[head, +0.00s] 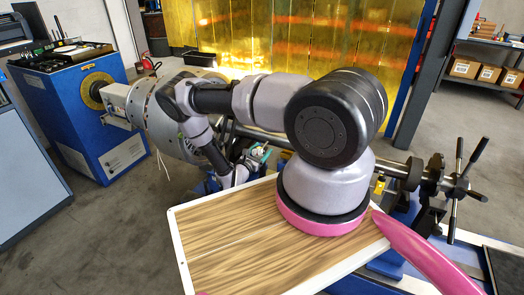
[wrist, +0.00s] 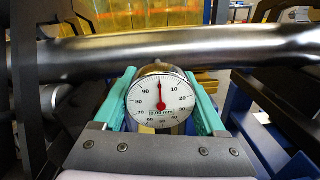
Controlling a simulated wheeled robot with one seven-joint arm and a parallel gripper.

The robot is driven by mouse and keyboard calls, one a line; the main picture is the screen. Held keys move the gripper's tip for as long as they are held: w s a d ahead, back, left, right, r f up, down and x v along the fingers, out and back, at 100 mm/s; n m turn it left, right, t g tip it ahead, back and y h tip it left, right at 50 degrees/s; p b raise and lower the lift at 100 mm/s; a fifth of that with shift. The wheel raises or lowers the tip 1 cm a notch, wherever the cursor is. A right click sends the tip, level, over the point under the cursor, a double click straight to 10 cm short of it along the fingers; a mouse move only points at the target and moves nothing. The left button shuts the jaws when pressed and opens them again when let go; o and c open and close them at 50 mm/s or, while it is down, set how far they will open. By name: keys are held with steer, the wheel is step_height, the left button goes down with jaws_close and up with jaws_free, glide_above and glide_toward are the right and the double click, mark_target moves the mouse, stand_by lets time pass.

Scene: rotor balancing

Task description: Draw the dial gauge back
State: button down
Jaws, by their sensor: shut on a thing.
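The dial gauge (wrist: 161,103) has a round white face with a red needle pointing nearly straight up, between the 90 and 10 marks. My gripper (wrist: 160,76) is shut on it, with a turquoise finger on each side of the gauge body. A thick, shiny metal shaft (wrist: 230,45) runs across the wrist view just beyond the gauge. I cannot tell whether the gauge tip touches it. In the head view my gripper (head: 258,154) shows only as small turquoise parts beside the shaft, and I cannot make out the gauge face there.
A large grey drum (head: 175,120) sits on the machine at the left, by a blue cabinet (head: 75,115). A spoked handwheel (head: 462,182) stands at the right end. A yellow curtain (head: 290,35) hangs behind. Shelves with boxes (head: 480,70) are at the far right.

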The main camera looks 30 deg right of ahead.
mark_target(257, 155)
steer(key=shift+v, duration=1.2)
steer(key=shift+s+a, duration=0.15)
steer(key=shift+s, duration=0.1)
jaws_free()
steer(key=shift+a, duration=0.15)
steer(key=v, duration=1)
steer(key=shift+s+a, duration=0.3)
steer(key=shift+r, duration=0.1)
